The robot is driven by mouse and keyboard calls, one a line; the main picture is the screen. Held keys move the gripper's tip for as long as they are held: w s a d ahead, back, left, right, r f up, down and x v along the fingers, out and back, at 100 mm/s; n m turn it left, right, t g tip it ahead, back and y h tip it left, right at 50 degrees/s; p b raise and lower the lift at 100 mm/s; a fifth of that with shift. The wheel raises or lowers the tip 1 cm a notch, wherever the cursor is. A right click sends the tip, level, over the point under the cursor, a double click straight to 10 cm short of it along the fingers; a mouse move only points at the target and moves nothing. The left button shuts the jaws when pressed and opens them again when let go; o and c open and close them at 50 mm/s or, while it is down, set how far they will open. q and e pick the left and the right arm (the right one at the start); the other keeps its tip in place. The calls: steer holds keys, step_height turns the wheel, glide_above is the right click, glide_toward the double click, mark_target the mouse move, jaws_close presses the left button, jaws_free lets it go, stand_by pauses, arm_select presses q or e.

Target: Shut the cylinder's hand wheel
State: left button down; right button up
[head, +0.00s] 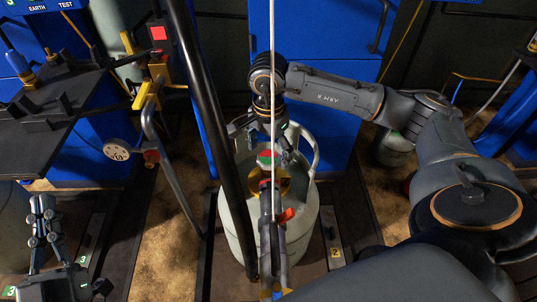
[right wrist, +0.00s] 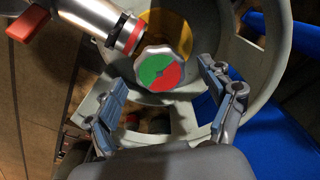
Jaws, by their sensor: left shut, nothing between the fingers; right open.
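The cylinder (head: 237,225) is a pale grey-green gas bottle standing upright in the middle of the head view. Its hand wheel (right wrist: 162,70) has a green and red top and a silver scalloped rim; it also shows in the head view (head: 267,157). My right gripper (right wrist: 168,98) is open, its two fingers apart on either side below the wheel in the right wrist view; I cannot tell whether they touch it. In the head view the right gripper (head: 268,140) is above the cylinder's collar. My left gripper (head: 43,208) is shut and empty at the lower left, far from the cylinder.
A hose fitting with a red lever (right wrist: 30,22) lies close to the wheel. The cylinder's collar (right wrist: 275,55) surrounds the valve. A black pole and a thin pale line cross in front of the cylinder. A dark bench (head: 40,140) and a round gauge (head: 117,149) stand left.

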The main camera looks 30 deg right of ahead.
arm_select(q)
steer(key=shift+s+r+t, duration=0.2)
steer(key=shift+r+t, duration=0.1)
steer(key=shift+r, duration=0.1)
arm_select(e)
steer(key=shift+f, duration=0.35)
steer(key=shift+c, duration=0.2)
steer(key=c, duration=1.1)
